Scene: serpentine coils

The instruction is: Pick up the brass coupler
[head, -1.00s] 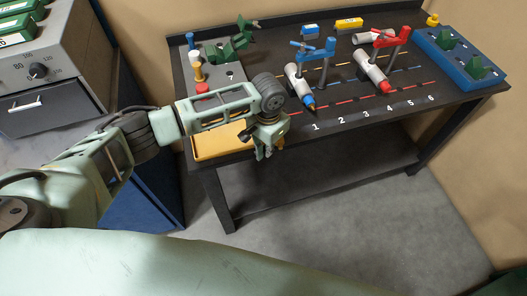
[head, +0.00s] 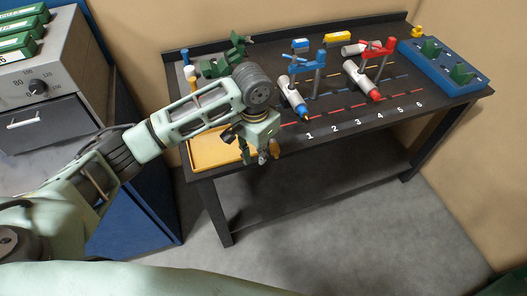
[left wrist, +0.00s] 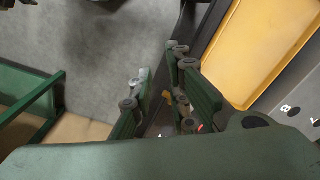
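A small brass-coloured piece (left wrist: 168,98), probably the brass coupler, shows between the fingers of my left gripper (left wrist: 158,88) in the left wrist view. It is partly hidden, and I cannot tell whether a finger touches it. A gap shows between the two fingers, so the gripper is open. In the head view the left gripper (head: 262,157) points down at the front edge of the dark workbench (head: 350,133), just right of the yellow tray. A brownish spot (head: 274,150) shows beside its fingertips there. My right gripper is in neither view.
The yellow tray (head: 215,160) lies at the bench's left front. Clamp stands with a blue-tipped tube (head: 292,98) and a red-tipped tube (head: 362,80) stand right of the gripper. A blue block holder (head: 445,80) is far right. A grey cabinet (head: 70,65) stands left.

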